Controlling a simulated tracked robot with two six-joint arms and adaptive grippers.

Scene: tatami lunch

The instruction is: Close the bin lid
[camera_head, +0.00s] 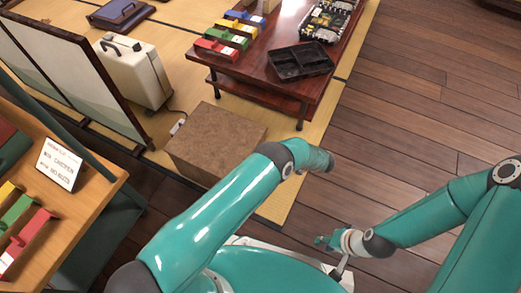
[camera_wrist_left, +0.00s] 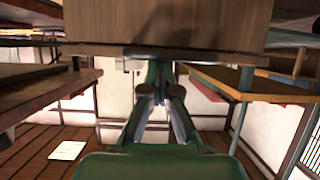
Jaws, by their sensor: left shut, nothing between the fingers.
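A brown box-shaped bin (camera_head: 215,138) stands on the tatami left of centre in the head view, and its flat brown top faces up. I cannot make out a separate raised lid. In the left wrist view a large brown panel (camera_wrist_left: 165,22), probably the bin, fills the top middle, with a dark edge along its border. My left gripper (camera_wrist_left: 158,92) is shut and empty, its fingertips close to that edge; contact cannot be told. In the head view its fingers are hidden beyond the wrist. My right gripper (camera_head: 338,252) is low at front centre, away from the bin; its fingers are unclear.
A low red-brown table (camera_head: 250,73) with a black tray (camera_head: 300,61) and coloured holders stands behind the bin. A cream case (camera_head: 135,70) and a folding screen (camera_head: 70,65) are to the left. A wooden counter (camera_head: 100,195) is at front left. Floor to the right is clear.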

